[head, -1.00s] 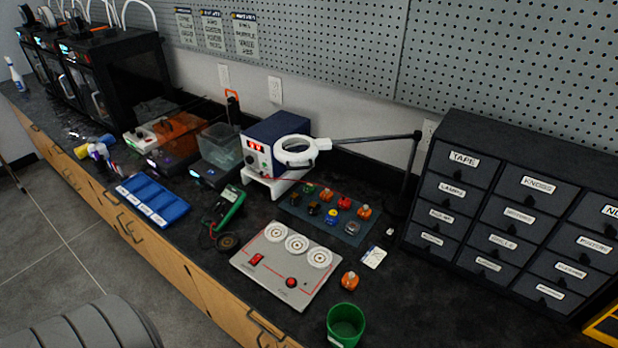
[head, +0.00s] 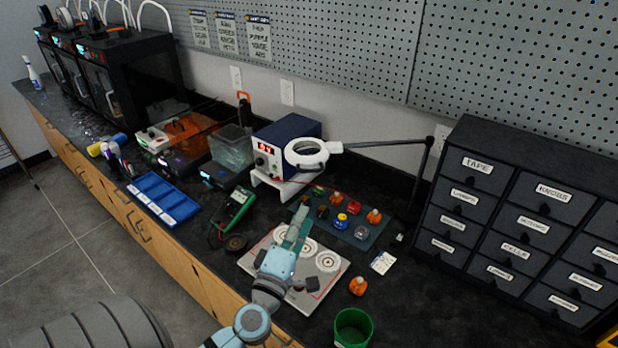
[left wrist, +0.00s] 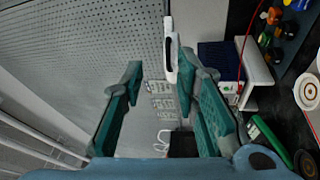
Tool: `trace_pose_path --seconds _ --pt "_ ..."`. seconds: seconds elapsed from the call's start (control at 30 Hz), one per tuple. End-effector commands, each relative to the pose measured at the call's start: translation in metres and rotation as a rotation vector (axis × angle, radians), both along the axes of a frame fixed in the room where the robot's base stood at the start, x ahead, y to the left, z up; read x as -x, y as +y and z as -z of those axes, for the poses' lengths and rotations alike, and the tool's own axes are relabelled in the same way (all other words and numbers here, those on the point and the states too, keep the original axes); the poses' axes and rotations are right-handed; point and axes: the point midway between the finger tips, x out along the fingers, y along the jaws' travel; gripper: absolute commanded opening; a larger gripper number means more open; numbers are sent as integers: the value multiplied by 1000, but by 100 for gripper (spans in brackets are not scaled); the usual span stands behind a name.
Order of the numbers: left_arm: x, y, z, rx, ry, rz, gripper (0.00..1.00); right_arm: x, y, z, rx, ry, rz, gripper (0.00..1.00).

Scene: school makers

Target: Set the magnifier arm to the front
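The magnifier has a white ring head (head: 292,153) on a thin black arm (head: 385,143), which runs right to a dark upright post (head: 422,172) beside the drawers. The ring hangs in front of the blue power supply (head: 299,128). My left gripper (head: 299,215) is over the grey panel, below and nearer than the ring, apparently apart from it. In the left wrist view its green fingers (left wrist: 160,75) are spread with nothing held. There the white ring (left wrist: 171,62) shows nearly edge-on, beyond the fingers near the right fingertip. My right gripper is in neither view.
The grey panel (head: 322,290) with white dials lies under my left arm. A mat (head: 372,240) with small coloured parts, an orange knob (head: 358,286) and a green cup (head: 353,330) lie to the right. Dark drawers (head: 515,215) bound the right side.

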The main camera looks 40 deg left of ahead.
Motion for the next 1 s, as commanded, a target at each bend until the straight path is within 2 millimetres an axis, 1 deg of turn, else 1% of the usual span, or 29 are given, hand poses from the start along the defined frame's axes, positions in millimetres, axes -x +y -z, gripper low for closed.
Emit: trace_pose_path --seconds 0.03,0.07,0.17,0.27,0.4,0.5,0.6,0.7,0.8,1.0 --pt "0 12 4 38 0 -44 28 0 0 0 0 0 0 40" --pt "0 18 5 56 0 -64 28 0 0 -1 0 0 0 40" --pt "-10 27 4 70 0 -81 28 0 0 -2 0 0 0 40" --pt "-30 36 0 69 -2 -81 28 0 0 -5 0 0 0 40" --pt "-69 52 -6 69 -2 -81 28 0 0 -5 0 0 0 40" --pt "-94 63 -9 67 -1 -80 28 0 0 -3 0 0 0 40" --pt "-112 70 -11 69 0 -79 28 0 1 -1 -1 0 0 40" --pt "-123 74 -14 67 1 -78 28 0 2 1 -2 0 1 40" --pt "-128 76 -14 68 2 -78 28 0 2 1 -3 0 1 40" --pt "-129 76 -15 68 2 -77 28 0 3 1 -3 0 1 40"
